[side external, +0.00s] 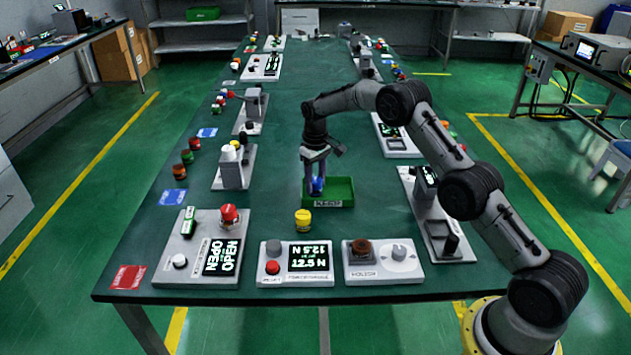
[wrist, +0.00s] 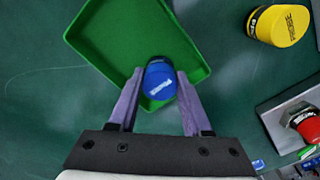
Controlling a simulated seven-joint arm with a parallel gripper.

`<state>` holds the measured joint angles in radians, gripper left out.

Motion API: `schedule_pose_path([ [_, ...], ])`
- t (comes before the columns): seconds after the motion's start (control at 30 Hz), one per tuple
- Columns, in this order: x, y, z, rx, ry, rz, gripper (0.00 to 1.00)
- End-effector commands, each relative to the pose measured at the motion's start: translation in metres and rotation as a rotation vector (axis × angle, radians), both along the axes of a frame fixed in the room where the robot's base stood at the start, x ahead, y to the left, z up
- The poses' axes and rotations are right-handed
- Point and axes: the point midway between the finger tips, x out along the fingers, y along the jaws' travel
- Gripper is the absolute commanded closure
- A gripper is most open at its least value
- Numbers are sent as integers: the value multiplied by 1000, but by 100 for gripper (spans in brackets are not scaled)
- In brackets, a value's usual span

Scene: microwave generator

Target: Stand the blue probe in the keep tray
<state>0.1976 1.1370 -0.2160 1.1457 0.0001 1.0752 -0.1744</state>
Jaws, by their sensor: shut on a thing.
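The blue probe (wrist: 160,84) is between the two purple fingers of my gripper (wrist: 158,96), which is shut on it. In the side view the blue probe (side external: 318,185) shows low between the fingers of my gripper (side external: 316,180). The green keep tray (side external: 338,193) lies on the table, its label facing the front. The probe is over or inside the left part of the tray in the side view. In the wrist view the tray (wrist: 100,40) spreads behind the probe. Whether the probe's base touches the tray floor is hidden.
A yellow probe (side external: 303,221) stands in front of the tray, also in the wrist view (wrist: 279,25). A force gauge panel (side external: 296,263) and a polish panel (side external: 383,262) line the front edge. Grey fixtures stand left and right. The tray's right part is empty.

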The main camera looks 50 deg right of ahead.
Motion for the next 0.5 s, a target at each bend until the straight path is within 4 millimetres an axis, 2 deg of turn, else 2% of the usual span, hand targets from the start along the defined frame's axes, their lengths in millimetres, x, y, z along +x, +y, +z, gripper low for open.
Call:
schedule_pose_path([
  [0.27, 1, 0, -2, 0, -2, 0, 100],
  [0.3, 0, 0, -2, 0, -2, 0, 44],
  [0.43, 0, 0, -2, 0, -1, 0, 21],
  [0.5, 0, 0, -2, 0, -1, 0, 21],
])
